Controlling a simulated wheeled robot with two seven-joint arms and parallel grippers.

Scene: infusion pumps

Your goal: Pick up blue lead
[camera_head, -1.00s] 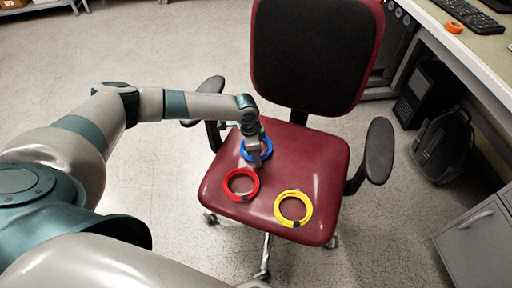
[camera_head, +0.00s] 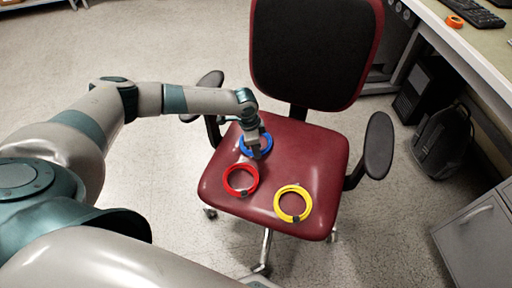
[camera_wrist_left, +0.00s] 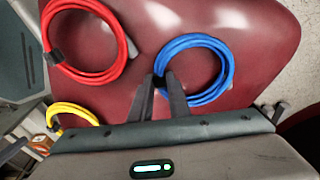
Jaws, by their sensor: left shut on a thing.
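The blue lead (camera_head: 268,146) is a coiled ring on the dark red chair seat (camera_head: 305,165), near its back left part. My left gripper (camera_head: 256,150) reaches down to it from above. In the left wrist view the blue lead (camera_wrist_left: 228,72) shows as a ring, and my left gripper's fingers (camera_wrist_left: 162,84) are shut on its left side. The coil appears to lie on or just above the seat; I cannot tell which. My right gripper is not in view.
A red coiled lead (camera_head: 228,184) and a yellow coiled lead (camera_head: 306,207) lie on the front part of the seat. The chair has a black backrest (camera_head: 310,50) and armrests (camera_head: 378,145). A desk (camera_head: 470,45) and cabinet (camera_head: 475,235) stand at the right.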

